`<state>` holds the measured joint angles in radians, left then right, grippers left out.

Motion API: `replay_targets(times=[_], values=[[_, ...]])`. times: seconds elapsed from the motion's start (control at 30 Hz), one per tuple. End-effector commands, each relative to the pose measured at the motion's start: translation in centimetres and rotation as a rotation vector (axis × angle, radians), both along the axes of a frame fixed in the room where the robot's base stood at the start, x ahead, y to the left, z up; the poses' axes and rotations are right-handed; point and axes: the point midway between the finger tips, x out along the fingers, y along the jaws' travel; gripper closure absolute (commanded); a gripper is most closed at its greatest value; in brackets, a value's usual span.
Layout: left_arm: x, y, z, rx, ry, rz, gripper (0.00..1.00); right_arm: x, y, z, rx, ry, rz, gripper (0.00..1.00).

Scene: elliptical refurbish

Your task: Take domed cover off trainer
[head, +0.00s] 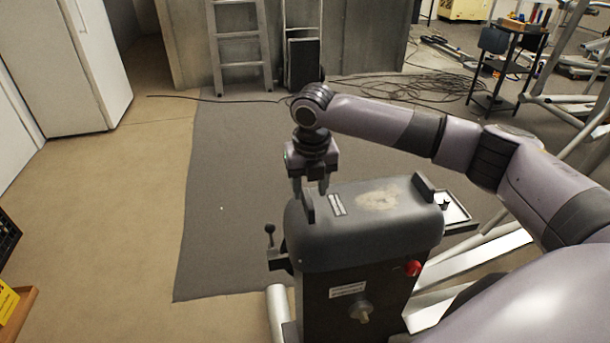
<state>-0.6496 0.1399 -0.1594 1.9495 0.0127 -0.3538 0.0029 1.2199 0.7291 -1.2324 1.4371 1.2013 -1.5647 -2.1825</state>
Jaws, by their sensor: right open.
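The domed cover (368,228) is a dark grey, rounded lid with a pale worn patch and a small label on top. It sits on the dark body of the trainer (335,308). An upright handle (424,188) stands at its right end, and a similar handle (308,208) stands at its left end. My right gripper (310,190) points down at the left handle, its fingers open around or just above it; contact cannot be told. My left gripper is not in view.
A small tray (455,212) lies to the right. The dark mat (225,215) to the left is clear. Cables (405,95) lie on the floor behind.

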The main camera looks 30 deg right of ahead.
Motion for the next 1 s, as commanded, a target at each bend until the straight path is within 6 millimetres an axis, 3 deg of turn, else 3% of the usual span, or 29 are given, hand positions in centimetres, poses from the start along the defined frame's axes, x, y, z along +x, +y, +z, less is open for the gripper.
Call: replay_targets(times=[0.1, 0.3, 0.63, 0.8, 0.9, 0.93, 0.97, 1.0], values=[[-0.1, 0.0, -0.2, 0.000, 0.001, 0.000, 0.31, 0.2, -0.1, -2.0, -0.001, 0.001, -0.001, 0.53], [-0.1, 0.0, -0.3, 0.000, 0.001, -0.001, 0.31, 0.4, -0.1, -3.8, 0.000, 0.000, 0.000, 0.53], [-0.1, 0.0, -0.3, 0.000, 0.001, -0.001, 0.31, 0.5, -0.1, -4.2, 0.001, -0.003, 0.000, 0.53], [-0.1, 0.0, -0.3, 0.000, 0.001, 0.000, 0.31, 0.5, -0.1, -4.2, 0.001, -0.003, 0.000, 1.00], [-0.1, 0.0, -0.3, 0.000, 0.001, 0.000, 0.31, 0.5, -0.1, -4.2, 0.001, -0.003, 0.000, 1.00], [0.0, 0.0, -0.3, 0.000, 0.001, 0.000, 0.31, 0.5, -0.1, -4.2, 0.001, -0.003, 0.000, 0.88], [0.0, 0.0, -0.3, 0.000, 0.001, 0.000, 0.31, 0.5, -0.1, -4.2, 0.001, -0.003, 0.000, 0.98], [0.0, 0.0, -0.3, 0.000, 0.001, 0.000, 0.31, 0.5, -0.1, -4.2, 0.001, -0.003, 0.000, 1.00]])
